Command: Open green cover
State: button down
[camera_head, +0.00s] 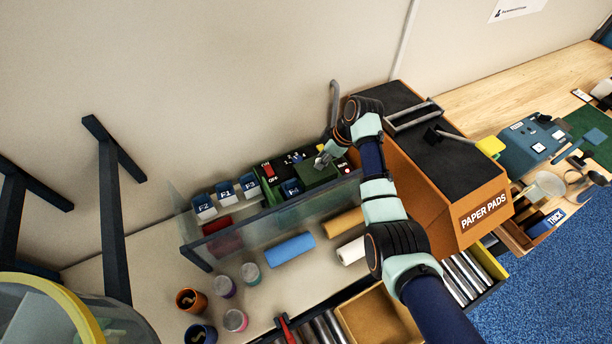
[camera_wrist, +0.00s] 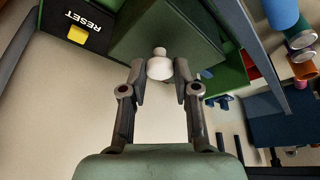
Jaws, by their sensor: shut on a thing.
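The green cover (camera_wrist: 165,30) fills the top middle of the wrist view as a dark green flat panel. A white knob (camera_wrist: 160,66) stands out from it. My gripper (camera_wrist: 159,76) is shut on this knob, with one finger on each side. In the head view my gripper (camera_head: 323,160) is at the green control box (camera_head: 272,197) against the wall. There the green cover (camera_head: 314,177) shows beside the fingers, and the knob is too small to make out. I cannot tell how far the cover is raised.
A clear screen (camera_head: 285,219) stands in front of the control box. Blue-topped blocks (camera_head: 226,193) stand left of it. A black panel marked RESET (camera_wrist: 75,25) carries a yellow button. The orange PAPER PADS box (camera_head: 458,205) is close on the right. Rolls and jars lie on the bench.

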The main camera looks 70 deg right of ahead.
aim_at(330, 164)
jog(key=shift+s+d+f+b, duration=0.1)
jog(key=shift+s+d+b, duration=0.25)
jog(key=shift+s+d, duration=0.75)
jog(key=shift+w, duration=0.1)
jog(key=c, duration=0.8)
grip_release()
jog(key=shift+c, duration=0.2)
jog(key=v, duration=1.2)
